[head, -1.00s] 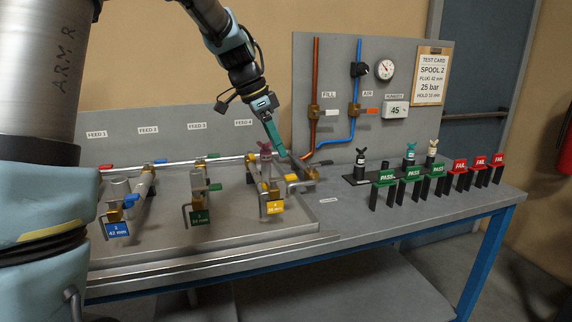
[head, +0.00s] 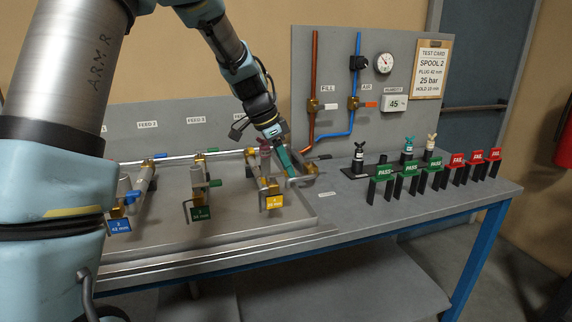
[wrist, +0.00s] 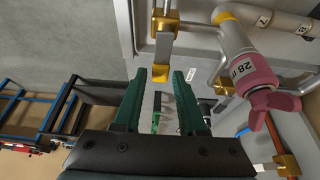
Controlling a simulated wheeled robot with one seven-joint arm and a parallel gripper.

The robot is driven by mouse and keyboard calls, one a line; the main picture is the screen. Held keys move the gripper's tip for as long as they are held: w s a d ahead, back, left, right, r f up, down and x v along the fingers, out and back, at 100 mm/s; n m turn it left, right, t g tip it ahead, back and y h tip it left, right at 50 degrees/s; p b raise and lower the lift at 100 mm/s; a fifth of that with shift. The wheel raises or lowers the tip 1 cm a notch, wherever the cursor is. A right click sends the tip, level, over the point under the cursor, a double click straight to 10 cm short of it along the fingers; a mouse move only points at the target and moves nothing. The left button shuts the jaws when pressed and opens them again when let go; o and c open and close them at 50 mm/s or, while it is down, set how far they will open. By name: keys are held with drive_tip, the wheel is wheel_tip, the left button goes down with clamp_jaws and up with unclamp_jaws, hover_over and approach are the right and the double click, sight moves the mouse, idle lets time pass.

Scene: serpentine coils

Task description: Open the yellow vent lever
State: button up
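The yellow-tagged spool line (head: 274,203) lies at the right end of the grey bench fixture, with a pink winged plug on it that shows large in the wrist view (wrist: 272,103). My gripper (head: 288,170) is over the right side of this line and points down. In the wrist view its two green fingers (wrist: 160,76) are apart with a gap between them.
The green-tagged line (head: 200,213) and blue-tagged line (head: 119,226) lie to the left. A panel with pipes, valves and a gauge (head: 385,63) stands behind. Black, teal and beige plugs and the PASS and FAIL markers (head: 411,168) stand at the right. The bench front right is clear.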

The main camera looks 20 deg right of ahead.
clamp_jaws()
drive_tip(key=shift+m+b, duration=0.3)
drive_tip(key=m+b, duration=0.1)
drive_tip(key=m+g+b, duration=0.1)
drive_tip(key=shift+s+a+f+m, duration=0.2)
drive_tip(key=shift+s+m, duration=0.1)
drive_tip(key=shift+s, duration=0.1)
drive_tip(key=shift+s+a+r+m+g+y+p, duration=0.1)
drive_tip(key=shift+s+a+m+g+y+p, duration=0.6)
drive_tip(key=shift+m, duration=1.75)
drive_tip(key=shift+s+a+r+m+g+y+p, duration=0.1)
drive_tip(key=shift+a+m+g+y+p, duration=0.45)
drive_tip(key=shift+m, duration=1.95)
drive_tip(key=shift+s+a+r+m+g+y+p, duration=0.1)
drive_tip(key=shift+s+a+m+g+y+p, duration=0.35)
drive_tip(key=shift+m+y+p, duration=1.4)
drive_tip(key=shift+w+a+f+m+h+b, duration=0.1)
drive_tip(key=shift+a+m+h+b, duration=0.1)
drive_tip(key=shift+m+h+b, duration=0.45)
